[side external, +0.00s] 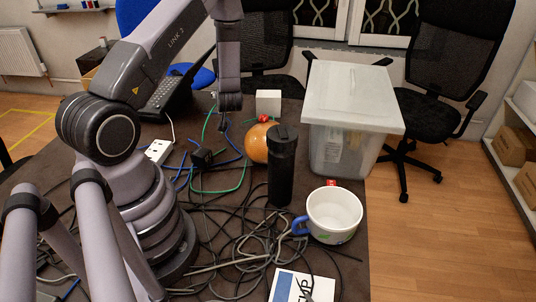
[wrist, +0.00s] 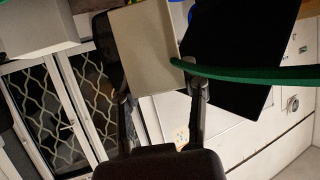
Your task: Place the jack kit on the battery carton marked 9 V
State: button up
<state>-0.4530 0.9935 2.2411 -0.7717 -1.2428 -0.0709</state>
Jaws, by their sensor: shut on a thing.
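My gripper (side external: 230,103) hangs above the back part of the table, left of a small white box (side external: 268,101). In the wrist view the two dark fingers of my gripper (wrist: 160,105) stand apart, with a plain beige box (wrist: 148,50) between and beyond them. It appears to be the held thing, probably the jack kit; no label on it can be read. In the side view what the fingers hold is too small and dark to make out. The white box stands behind an orange ball; I can read no 9 V mark on it, so I cannot tell whether it is the battery carton.
A black bottle (side external: 281,165), an orange ball (side external: 257,145), a white mug (side external: 334,214) and a lidded clear bin (side external: 345,125) stand on the table. Tangled cables cover its middle and front. A green cable (wrist: 245,74) crosses the wrist view beside the beige box.

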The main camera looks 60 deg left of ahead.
jog(key=w+d+r+m+t+h, duration=0.2)
jog(key=w+r+m+t+h, duration=0.2)
jog(key=r+m, duration=0.15)
jog(key=w+d+r+m+t+h, duration=0.3)
jog(key=r+m+t, duration=0.1)
jog(key=r, duration=0.3)
send_over(268, 94)
notch_tip(268, 94, down, 10)
jog(key=shift+w+f, duration=0.1)
jog(key=shift+a+f, duration=0.1)
jog(key=shift+f, duration=1.4)
jog(key=shift+f, duration=0.15)
jog(key=o, duration=1.2)
